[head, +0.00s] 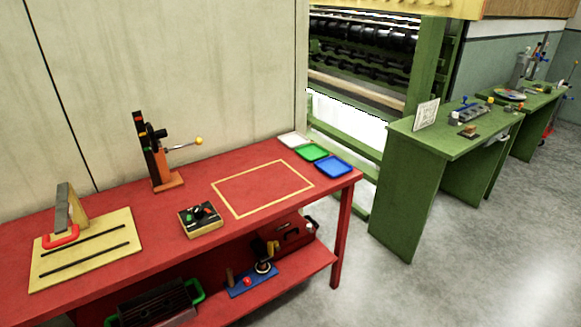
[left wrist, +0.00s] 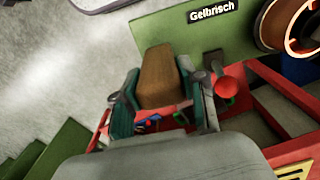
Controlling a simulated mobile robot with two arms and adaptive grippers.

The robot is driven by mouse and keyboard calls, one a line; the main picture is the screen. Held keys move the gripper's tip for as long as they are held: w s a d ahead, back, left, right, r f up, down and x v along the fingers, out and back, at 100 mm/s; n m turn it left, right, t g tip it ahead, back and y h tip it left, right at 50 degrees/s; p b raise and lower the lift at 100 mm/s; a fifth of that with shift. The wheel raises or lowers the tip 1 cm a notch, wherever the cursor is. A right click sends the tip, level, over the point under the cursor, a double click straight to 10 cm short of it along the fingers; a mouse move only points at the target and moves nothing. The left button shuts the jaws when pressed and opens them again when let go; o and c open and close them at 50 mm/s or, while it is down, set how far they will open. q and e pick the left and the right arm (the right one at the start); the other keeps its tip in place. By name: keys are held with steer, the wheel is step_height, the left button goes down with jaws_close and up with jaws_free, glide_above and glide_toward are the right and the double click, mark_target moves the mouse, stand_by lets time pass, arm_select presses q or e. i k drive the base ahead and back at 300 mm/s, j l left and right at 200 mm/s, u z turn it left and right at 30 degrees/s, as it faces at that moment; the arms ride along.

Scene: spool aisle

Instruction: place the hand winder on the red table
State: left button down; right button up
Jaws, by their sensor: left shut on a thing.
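The red table (head: 150,250) fills the lower left of the head view. A yellow outlined rectangle on its top is empty. In the left wrist view my left gripper (left wrist: 163,98) is shut on a brown wooden piece (left wrist: 160,75), most likely part of the hand winder. A red ball knob (left wrist: 230,86) shows just right of the fingers; I cannot tell how it joins the piece. Much of the held thing is hidden by the gripper. Neither gripper shows in the head view.
A lower shelf holds tools. A green table (head: 450,140) stands right, past clear floor.

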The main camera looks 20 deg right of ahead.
mark_target(260, 184)
steer(key=i+l, duration=0.3)
steer(key=l, duration=0.15)
steer(key=i+l, duration=0.3)
steer(key=l, duration=0.15)
steer(key=i+l, duration=0.3)
steer(key=l, duration=0.15)
steer(key=i+l, duration=0.3)
steer(key=l, duration=0.15)
